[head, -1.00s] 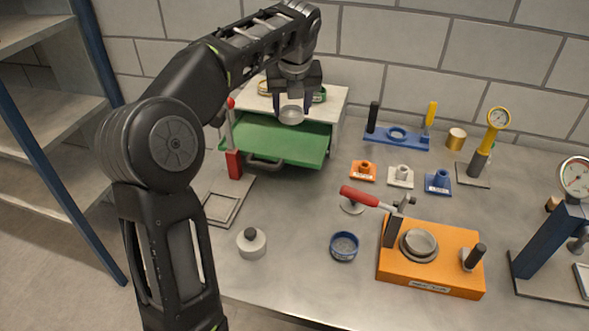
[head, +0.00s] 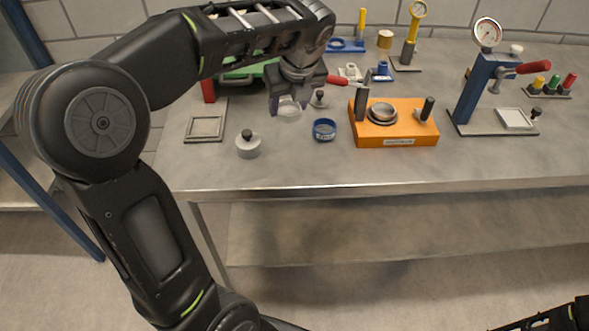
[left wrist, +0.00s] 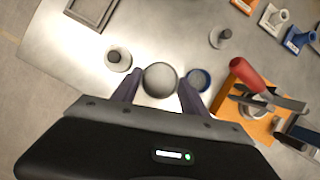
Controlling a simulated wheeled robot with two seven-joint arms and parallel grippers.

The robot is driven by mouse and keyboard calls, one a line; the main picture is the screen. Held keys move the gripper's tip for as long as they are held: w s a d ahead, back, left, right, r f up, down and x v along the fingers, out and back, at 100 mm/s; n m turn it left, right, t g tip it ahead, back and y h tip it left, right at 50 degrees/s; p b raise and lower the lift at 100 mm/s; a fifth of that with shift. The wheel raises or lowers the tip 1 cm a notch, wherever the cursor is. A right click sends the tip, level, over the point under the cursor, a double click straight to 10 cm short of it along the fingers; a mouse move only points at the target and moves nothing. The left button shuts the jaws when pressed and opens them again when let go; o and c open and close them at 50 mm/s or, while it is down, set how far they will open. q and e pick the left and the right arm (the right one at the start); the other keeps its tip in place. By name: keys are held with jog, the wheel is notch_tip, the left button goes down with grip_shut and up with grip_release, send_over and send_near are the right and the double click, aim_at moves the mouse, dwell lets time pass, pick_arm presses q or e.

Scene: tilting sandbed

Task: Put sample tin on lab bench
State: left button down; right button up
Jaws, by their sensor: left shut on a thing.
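My left gripper (head: 288,100) is shut on the sample tin (head: 289,114), a small round silvery tin. It holds the tin above the front part of the grey metal lab bench (head: 300,178). In the left wrist view the tin (left wrist: 160,79) sits between the two fingers, its round face visible, with the bench surface (left wrist: 150,30) beyond it. The tin appears clear of the bench, but the exact height is hard to tell. My right gripper is not in view; only part of my right arm shows at the bottom right.
A grey lidded weight (head: 248,146) stands left of the tin and a blue ring (head: 324,130) right of it. An orange fixture (head: 397,130) stands farther right, then a blue gauge press (head: 478,90). A square frame (head: 205,127) lies at left. The bench's front strip is clear.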

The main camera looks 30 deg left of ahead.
pick_arm(q)
jog(key=shift+s+d+f+n, duration=0.15)
jog(key=shift+d+f+n, duration=0.15)
jog(key=shift+r, duration=0.1)
jog(key=shift+w+g, duration=0.3)
jog(key=shift+s, duration=0.15)
jog(key=shift+f, duration=3.2)
jog(key=shift+f, duration=1.9)
